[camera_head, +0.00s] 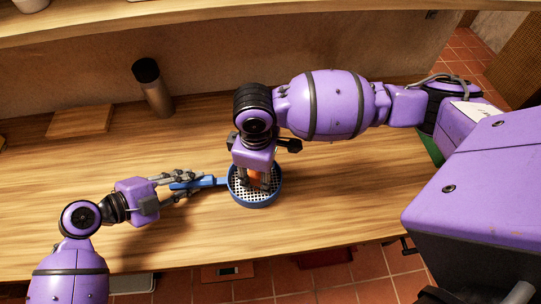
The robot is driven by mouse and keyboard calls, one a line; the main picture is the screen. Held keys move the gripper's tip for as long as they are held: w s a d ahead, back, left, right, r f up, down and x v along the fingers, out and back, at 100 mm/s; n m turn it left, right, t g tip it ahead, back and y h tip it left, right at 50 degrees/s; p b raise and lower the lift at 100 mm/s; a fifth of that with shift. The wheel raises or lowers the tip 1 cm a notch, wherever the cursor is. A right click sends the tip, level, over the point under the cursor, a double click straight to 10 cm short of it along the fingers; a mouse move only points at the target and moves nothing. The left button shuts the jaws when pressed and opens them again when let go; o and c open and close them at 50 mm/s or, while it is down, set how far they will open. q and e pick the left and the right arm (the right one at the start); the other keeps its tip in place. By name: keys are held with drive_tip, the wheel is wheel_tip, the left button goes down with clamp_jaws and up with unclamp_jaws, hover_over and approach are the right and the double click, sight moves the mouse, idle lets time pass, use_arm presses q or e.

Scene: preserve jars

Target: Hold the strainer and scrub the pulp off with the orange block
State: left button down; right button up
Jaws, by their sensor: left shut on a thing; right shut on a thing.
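The strainer (255,203) is a round blue pan with a white perforated bottom. It sits at the middle of the wooden counter, with its blue handle (206,182) pointing left. My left gripper (188,186) is shut on the handle from the left. My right gripper (257,180) points down into the strainer from above and is shut on the orange block (257,183). The block is mostly hidden by the fingers and seems to be at or close to the perforated bottom. I cannot make out any pulp at this size.
A dark-capped bottle (155,92) stands at the back of the counter (330,215). A wooden board (80,121) lies at the back left. A shelf (250,14) runs above. The counter's front edge is close below the strainer. A green thing (431,149) shows partly at right.

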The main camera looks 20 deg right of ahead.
drive_tip(key=shift+f, duration=0.2)
idle(0.6)
drive_tip(key=shift+d, duration=0.1)
drive_tip(key=shift+d+r, duration=0.1)
drive_tip(key=shift+d, duration=0.7)
drive_tip(key=shift+a, duration=0.1)
drive_tip(key=shift+w+a, duration=0.25)
drive_tip(key=shift+a, duration=0.6)
drive_tip(key=shift+w+a, duration=0.25)
drive_tip(key=shift+a, duration=0.6)
drive_tip(key=shift+d, duration=0.15)
